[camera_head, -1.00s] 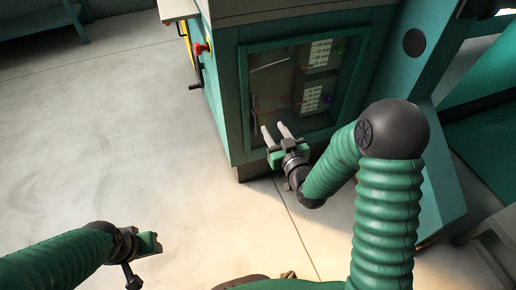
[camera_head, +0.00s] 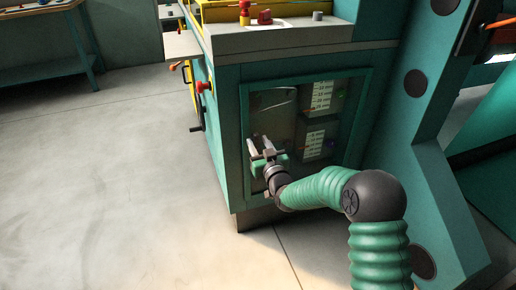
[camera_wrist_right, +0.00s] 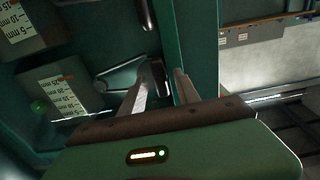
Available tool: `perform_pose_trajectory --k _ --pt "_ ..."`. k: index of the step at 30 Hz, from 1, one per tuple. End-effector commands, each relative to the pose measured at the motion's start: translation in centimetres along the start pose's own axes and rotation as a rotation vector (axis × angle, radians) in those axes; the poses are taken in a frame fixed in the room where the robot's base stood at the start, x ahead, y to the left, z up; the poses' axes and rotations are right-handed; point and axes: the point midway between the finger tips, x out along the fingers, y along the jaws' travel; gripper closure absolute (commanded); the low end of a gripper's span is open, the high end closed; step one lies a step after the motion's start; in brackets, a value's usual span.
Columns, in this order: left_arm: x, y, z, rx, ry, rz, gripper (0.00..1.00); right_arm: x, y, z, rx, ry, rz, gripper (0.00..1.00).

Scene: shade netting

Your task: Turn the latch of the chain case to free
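The chain case (camera_head: 365,90) is a teal-framed recess in the front of the machine, with a dark interior. My right gripper (camera_head: 259,144) is at its lower left part, fingers pointing up and into the recess. In the right wrist view my gripper (camera_wrist_right: 162,82) has its two fingers apart. A dark, rounded lever-like piece (camera_wrist_right: 158,74) shows between and beyond the fingertips; it may be the latch, and I cannot tell whether they touch it. A pale-edged bracket (camera_wrist_right: 118,72) lies just left of it. My left gripper is out of view.
Two blocks with white scale labels, upper (camera_head: 322,95) and lower (camera_head: 315,138), sit inside the recess. A red knob (camera_head: 204,86) and a crank are on the machine's left side. The floor (camera_head: 110,190) at left is clear; a workbench (camera_head: 45,70) stands far back.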

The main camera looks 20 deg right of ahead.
Motion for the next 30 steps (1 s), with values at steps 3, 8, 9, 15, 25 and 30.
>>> perform_pose_trajectory --k 3,8,9,15,25,30 --pt "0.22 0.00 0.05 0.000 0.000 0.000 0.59 0.54 -0.02 -0.06 0.000 0.001 0.000 0.62" --pt "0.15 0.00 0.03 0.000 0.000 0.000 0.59 0.56 -0.03 -0.12 0.000 0.000 0.000 0.62" --pt "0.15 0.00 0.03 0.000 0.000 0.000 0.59 0.55 -0.03 -0.11 0.000 0.000 0.000 0.62" --pt "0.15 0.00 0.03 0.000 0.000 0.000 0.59 0.53 -0.03 -0.09 0.000 0.000 -0.001 0.88" --pt "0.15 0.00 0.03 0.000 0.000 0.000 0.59 0.51 -0.02 -0.07 -0.001 0.000 0.000 1.00" --pt "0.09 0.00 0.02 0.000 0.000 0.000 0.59 0.51 -0.11 -0.09 -0.020 0.000 -0.001 1.00"
